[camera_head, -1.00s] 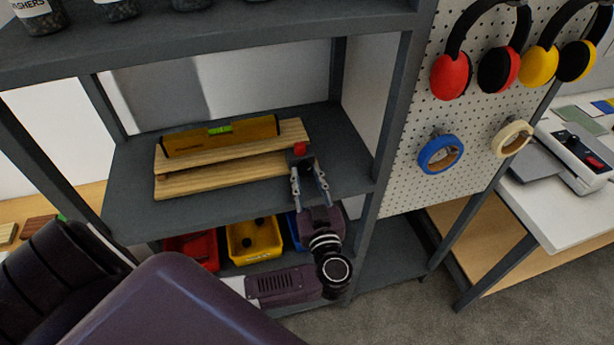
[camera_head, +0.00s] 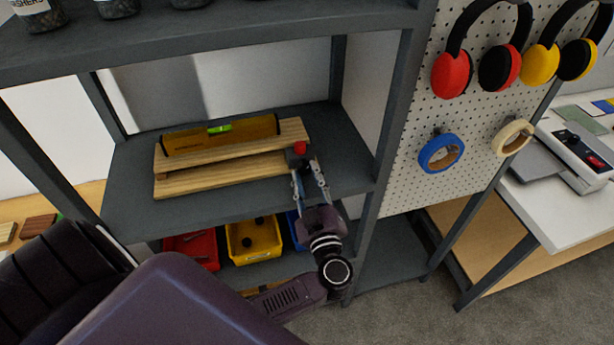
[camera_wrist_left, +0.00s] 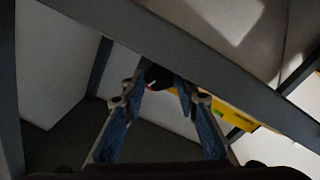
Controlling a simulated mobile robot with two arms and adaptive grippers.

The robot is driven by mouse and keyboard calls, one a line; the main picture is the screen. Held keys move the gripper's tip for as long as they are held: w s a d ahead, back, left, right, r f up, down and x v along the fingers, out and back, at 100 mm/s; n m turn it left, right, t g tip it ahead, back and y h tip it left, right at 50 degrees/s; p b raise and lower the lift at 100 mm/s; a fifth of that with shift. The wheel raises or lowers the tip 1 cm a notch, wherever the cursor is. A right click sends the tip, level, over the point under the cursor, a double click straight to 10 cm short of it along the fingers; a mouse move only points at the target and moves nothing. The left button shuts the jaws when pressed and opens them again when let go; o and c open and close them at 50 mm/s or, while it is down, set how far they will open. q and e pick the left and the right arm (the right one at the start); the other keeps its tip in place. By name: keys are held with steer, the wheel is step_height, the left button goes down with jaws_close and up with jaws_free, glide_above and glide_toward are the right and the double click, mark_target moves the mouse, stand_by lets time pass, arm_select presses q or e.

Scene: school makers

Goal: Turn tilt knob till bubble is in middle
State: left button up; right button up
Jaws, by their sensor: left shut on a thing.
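A yellow spirit level (camera_head: 187,138) with a green vial (camera_head: 219,129) lies on the upper board (camera_head: 291,131) of a wooden tilt stand. The bubble is too small to make out. The upper board sits over a lower board (camera_head: 215,180), with a gap between them towards the right. The tilt knob, dark with a red part (camera_head: 299,148), is at the stand's right end. My left gripper (camera_head: 298,168) is shut on the knob from the front. In the left wrist view, the dark knob (camera_wrist_left: 158,77) shows between the fingertips, and part of the yellow level (camera_wrist_left: 232,115) shows beyond.
The stand is on a grey shelf (camera_head: 130,210) between dark uprights, with another shelf (camera_head: 230,28) holding jars above. Red (camera_head: 194,247) and yellow (camera_head: 254,243) bins are below. A pegboard (camera_head: 405,185) with ear defenders and tape rolls is on the right.

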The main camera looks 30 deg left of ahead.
arm_select(q)
steer(key=shift+f, duration=0.1)
stand_by(0.3)
steer(key=o, duration=1.1)
steer(key=shift+o, duration=0.2)
